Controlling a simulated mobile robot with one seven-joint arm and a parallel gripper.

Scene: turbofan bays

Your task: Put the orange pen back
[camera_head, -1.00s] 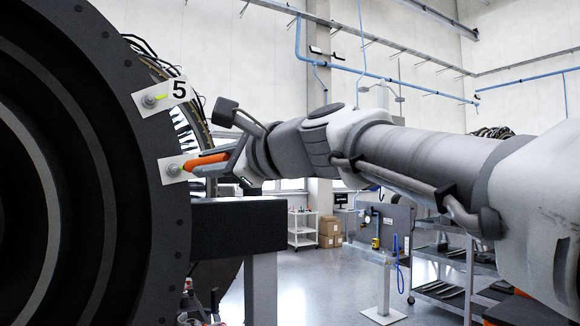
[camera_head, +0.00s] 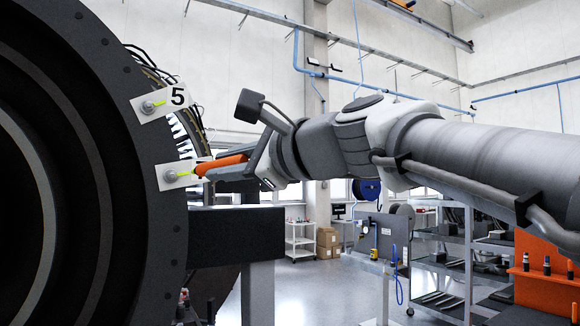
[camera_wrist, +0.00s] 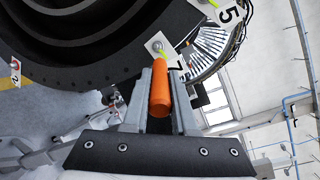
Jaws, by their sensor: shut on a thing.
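My gripper (camera_head: 218,172) is shut on the orange pen (camera_head: 222,160). The pen lies along the fingers, pointing left at the dark engine ring. Its tip is close to the lower white plate (camera_head: 168,185), which carries a bolt and a yellow-green line; I cannot tell whether it touches. In the wrist view the pen (camera_wrist: 160,92) sits between the two fingers, with its tip end just below a bolt bearing a yellow-green line.
The dark engine ring (camera_head: 110,200) fills the left side. A plate marked 5 (camera_head: 160,102) sits above the lower plate. A black beam (camera_head: 237,235) runs below my gripper. Grey shelving (camera_head: 450,262) stands right of centre, with open floor before it.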

